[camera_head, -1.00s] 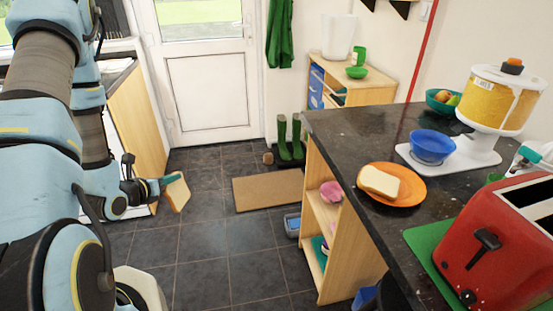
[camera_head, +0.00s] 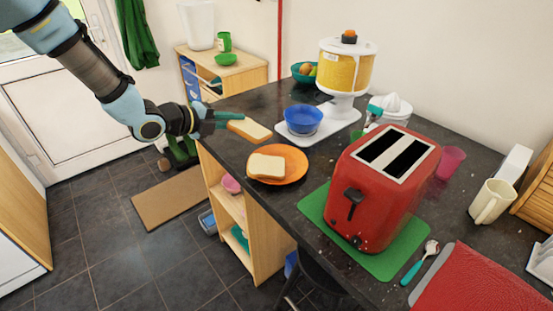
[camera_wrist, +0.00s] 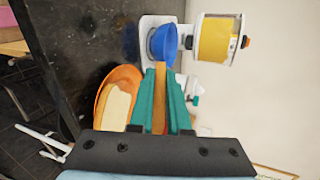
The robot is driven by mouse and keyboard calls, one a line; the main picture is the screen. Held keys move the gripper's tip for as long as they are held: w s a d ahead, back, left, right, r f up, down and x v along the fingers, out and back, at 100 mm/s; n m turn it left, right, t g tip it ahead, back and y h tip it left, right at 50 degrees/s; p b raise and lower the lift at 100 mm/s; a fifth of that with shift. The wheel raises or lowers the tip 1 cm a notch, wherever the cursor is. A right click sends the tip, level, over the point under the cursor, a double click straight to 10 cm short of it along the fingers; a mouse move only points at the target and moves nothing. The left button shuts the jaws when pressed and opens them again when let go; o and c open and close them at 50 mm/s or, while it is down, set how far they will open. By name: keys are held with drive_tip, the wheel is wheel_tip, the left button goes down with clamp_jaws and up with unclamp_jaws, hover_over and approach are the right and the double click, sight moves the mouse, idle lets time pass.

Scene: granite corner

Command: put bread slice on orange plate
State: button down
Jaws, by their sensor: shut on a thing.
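My gripper (camera_head: 222,117) is shut on a bread slice (camera_head: 250,129) and holds it in the air above the counter, up and to the left of the orange plate in the head view. In the wrist view the held slice (camera_wrist: 160,95) shows edge-on between the teal fingers (camera_wrist: 162,100). The orange plate (camera_head: 298,161) lies on the dark counter near its left edge. Another bread slice (camera_head: 266,167) lies on this plate. The plate (camera_wrist: 103,104) and its slice (camera_wrist: 117,108) also show left of the fingers in the wrist view.
A blue bowl (camera_head: 303,119) stands on the white base of a yellow cereal dispenser (camera_head: 345,70) behind the plate. A red toaster (camera_head: 380,190) on a green mat (camera_head: 317,205) stands to the right. A white mug (camera_head: 492,201) is farther right.

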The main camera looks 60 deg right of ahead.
sight(264, 129)
drive_tip(key=shift+g, duration=0.8)
drive_tip(key=s+d+r, duration=0.1)
drive_tip(key=s, duration=0.1)
drive_tip(key=s+d+r, duration=0.1)
drive_tip(key=s, duration=0.1)
drive_tip(key=s+d+r, duration=0.1)
drive_tip(key=s, duration=0.1)
drive_tip(key=shift+d+r, duration=0.1)
drive_tip(key=shift+d, duration=0.15)
drive_tip(key=shift+s+d, duration=0.15)
drive_tip(key=shift+s, duration=0.25)
wheel_tip(264, 129, down, 10)
drive_tip(key=b, duration=0.7)
drive_tip(key=shift+r, duration=0.1)
drive_tip(key=c, duration=1)
unclamp_jaws()
drive_tip(key=shift+c, duration=0.2)
drive_tip(key=p+v, duration=0.3)
drive_tip(key=v, duration=0.4)
drive_tip(key=shift+w+d+r, duration=0.1)
drive_tip(key=shift+r, duration=0.05)
drive_tip(key=shift+w+a+p, duration=0.15)
drive_tip(key=shift+a+p, duration=0.15)
drive_tip(key=shift+a, duration=0.25)
